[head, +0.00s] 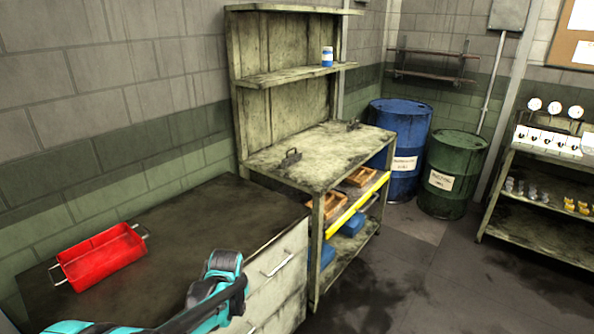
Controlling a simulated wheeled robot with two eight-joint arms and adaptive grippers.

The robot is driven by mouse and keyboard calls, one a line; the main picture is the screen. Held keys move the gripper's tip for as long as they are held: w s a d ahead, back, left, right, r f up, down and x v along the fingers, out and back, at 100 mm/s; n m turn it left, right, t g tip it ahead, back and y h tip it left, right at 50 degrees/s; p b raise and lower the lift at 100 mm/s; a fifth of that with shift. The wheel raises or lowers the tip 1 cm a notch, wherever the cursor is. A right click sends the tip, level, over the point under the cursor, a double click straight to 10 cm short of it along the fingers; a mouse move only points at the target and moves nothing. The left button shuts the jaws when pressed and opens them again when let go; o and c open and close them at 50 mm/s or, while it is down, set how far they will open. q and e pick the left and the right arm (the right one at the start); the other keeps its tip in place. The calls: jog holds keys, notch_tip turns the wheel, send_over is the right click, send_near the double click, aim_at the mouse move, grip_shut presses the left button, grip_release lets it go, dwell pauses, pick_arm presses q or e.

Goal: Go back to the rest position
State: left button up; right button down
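My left arm, teal and black, comes in at the lower left and reaches over the dark top of the drawer cabinet (215,205). Its gripper cannot be made out as a pair of fingers in the head view. My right arm and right gripper are not in view. A red tray (102,258) with metal handles sits on the cabinet top, to the left of my arm and apart from it. The tray looks empty.
A worn workbench (325,150) with shelves stands beyond the cabinet, with a white and blue can (327,57) above. Blue (405,125) and green (455,160) barrels stand behind. A rack (530,217) is at right. Open floor (420,270) lies between.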

pick_arm(q)
jog(key=s+r+n+t, duration=0.1)
jog(key=s+r, duration=0.2)
jog(key=s, duration=0.4)
jog(key=s+r+n+t, duration=0.1)
jog(key=s+r+n, duration=0.1)
jog(key=s, duration=0.5)
jog(key=s+r+n+t+h, duration=0.1)
jog(key=s+r+n+t, duration=0.1)
jog(key=s+r, duration=0.3)
jog(key=shift+s+d, duration=0.25)
jog(key=shift+s, duration=1.1)
